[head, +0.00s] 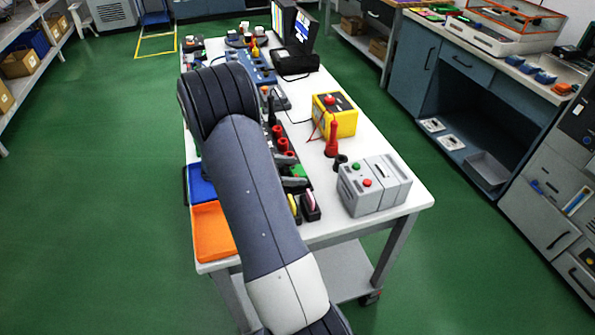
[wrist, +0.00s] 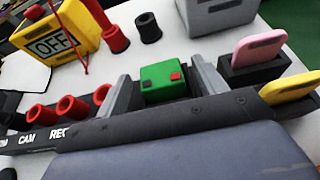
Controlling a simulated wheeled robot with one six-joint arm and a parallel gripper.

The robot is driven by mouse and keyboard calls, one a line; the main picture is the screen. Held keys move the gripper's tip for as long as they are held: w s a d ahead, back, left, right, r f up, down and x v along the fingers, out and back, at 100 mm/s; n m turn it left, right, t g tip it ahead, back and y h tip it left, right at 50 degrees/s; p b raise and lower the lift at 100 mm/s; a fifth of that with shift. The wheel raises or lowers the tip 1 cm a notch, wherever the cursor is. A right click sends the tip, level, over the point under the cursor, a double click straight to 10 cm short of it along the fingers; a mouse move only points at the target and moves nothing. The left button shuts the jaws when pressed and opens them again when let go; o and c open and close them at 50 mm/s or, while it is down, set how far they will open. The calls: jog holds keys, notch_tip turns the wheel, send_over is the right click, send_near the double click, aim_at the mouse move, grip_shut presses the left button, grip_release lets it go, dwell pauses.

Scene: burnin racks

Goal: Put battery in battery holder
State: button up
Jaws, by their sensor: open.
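The green block with a black and a red terminal (wrist: 162,82) looks like the battery. In the wrist view it sits between the two grey fingers of my gripper (wrist: 165,88), which are open with one on each side. I cannot tell whether either finger touches it. The block also shows as a small green patch in the head view (head: 299,171), beside my gripper (head: 294,181). My gripper body hides the block's lower part and what it rests on. I cannot make out which part is the battery holder.
Red sockets (wrist: 72,108) stand left of my gripper. A pink piece (wrist: 258,47) and yellow piece (wrist: 290,87) stand upright at right. A yellow OFF box (head: 335,116), red cylinder (head: 332,139) and grey box (head: 373,187) stand nearby. Orange (head: 213,234) and blue trays (head: 201,190) lie left.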

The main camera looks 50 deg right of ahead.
jog(key=v, duration=1)
jog(key=shift+b, duration=0.3)
